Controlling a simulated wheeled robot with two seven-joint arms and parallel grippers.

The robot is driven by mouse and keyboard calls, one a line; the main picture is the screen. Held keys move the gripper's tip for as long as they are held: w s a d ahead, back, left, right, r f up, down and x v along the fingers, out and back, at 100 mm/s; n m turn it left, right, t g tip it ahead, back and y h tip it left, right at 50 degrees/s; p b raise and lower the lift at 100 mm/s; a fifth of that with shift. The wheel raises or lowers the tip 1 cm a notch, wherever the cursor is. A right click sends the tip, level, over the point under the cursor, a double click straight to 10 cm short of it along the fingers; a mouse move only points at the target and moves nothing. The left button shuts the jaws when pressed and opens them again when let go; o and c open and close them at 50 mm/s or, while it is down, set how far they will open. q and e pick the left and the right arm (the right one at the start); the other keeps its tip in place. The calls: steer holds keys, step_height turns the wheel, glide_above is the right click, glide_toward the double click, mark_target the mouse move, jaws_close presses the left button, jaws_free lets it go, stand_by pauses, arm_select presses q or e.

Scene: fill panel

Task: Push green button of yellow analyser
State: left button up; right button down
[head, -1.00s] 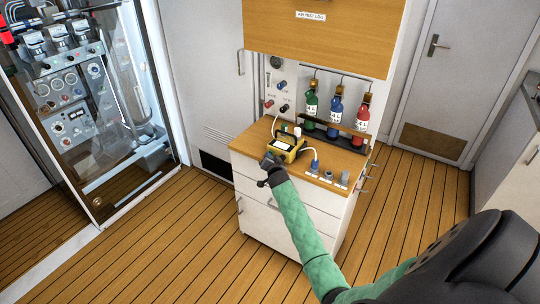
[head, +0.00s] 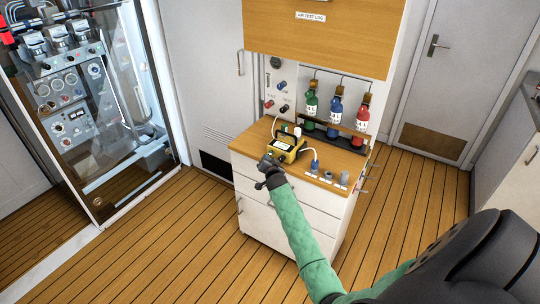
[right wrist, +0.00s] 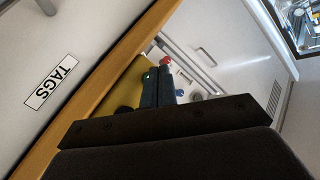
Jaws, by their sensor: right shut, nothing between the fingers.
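The yellow analyser (head: 287,149) sits on the wooden top of the white drawer cabinet in the head view. In the right wrist view its yellow body (right wrist: 124,90) shows left of my fingers, with a small green button (right wrist: 147,77) right beside the fingertips. My right gripper (head: 268,161) is shut and empty at the analyser's front left side. It also shows in the right wrist view (right wrist: 158,78). I cannot tell whether the fingertips touch the button. My left gripper is not in view.
Green (head: 312,104), blue (head: 336,111) and red (head: 361,119) bottles stand in a rack behind the analyser. A blue-topped fitting (head: 315,166) and grey fittings are on the right of the cabinet top (head: 345,161). A wooden overhead cabinet (head: 330,45) hangs above.

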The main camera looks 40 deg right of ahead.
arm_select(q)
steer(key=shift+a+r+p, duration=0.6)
arm_select(e)
steer(key=a, duration=0.1)
steer(key=s+a, duration=0.1)
steer(key=a, duration=0.1)
steer(key=s+a, duration=0.1)
steer(key=a, duration=0.1)
steer(key=shift+s+a, duration=0.15)
steer(key=shift+a, duration=0.1)
